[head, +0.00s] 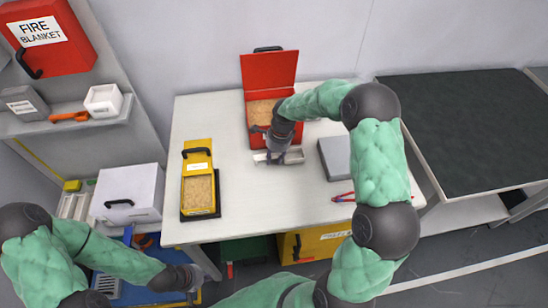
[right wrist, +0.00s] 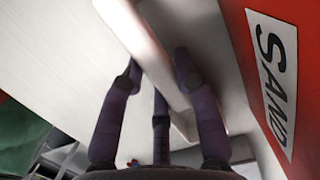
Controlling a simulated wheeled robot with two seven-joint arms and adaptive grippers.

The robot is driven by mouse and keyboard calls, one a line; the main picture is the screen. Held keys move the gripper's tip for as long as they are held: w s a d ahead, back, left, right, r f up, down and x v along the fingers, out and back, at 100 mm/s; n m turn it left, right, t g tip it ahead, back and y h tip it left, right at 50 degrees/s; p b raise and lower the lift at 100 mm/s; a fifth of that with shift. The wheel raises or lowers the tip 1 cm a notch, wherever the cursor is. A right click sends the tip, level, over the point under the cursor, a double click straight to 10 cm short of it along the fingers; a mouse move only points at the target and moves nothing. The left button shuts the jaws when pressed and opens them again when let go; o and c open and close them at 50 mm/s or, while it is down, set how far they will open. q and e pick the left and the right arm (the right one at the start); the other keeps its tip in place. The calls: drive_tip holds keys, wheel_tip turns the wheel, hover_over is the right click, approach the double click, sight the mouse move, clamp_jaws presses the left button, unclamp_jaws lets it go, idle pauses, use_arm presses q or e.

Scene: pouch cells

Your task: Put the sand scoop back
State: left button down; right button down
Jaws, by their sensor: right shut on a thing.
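The sand scoop (head: 294,156) is pale grey and lies level at the front of the red sand box (head: 283,70). My right gripper (head: 275,151) is shut on it; in the right wrist view the fingers (right wrist: 158,75) close on both sides of its pale body (right wrist: 142,35). The red box has its lid raised and sand inside; its SAND label (right wrist: 274,75) faces the right wrist camera. I cannot tell whether the scoop touches the table. My left gripper (head: 196,277) is low, off the table's front left corner; its fingers are too small to read.
A yellow box of sand (head: 198,158) with its lid raised stands left on the white table (head: 240,215). A grey box (head: 335,158) and red-handled tool (head: 344,197) lie to the right. A white case (head: 128,190) stands left of the table. The table's front middle is clear.

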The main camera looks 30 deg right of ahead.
drive_tip(key=shift+f, duration=0.15)
drive_tip(key=c, duration=0.9)
unclamp_jaws()
drive_tip(key=shift+c, duration=0.2)
wheel_tip(320, 180, up, 12)
drive_tip(key=d+p, duration=0.1)
drive_tip(key=p, duration=0.2)
drive_tip(key=shift+s+d, duration=0.35)
drive_tip(key=shift+d, duration=0.05)
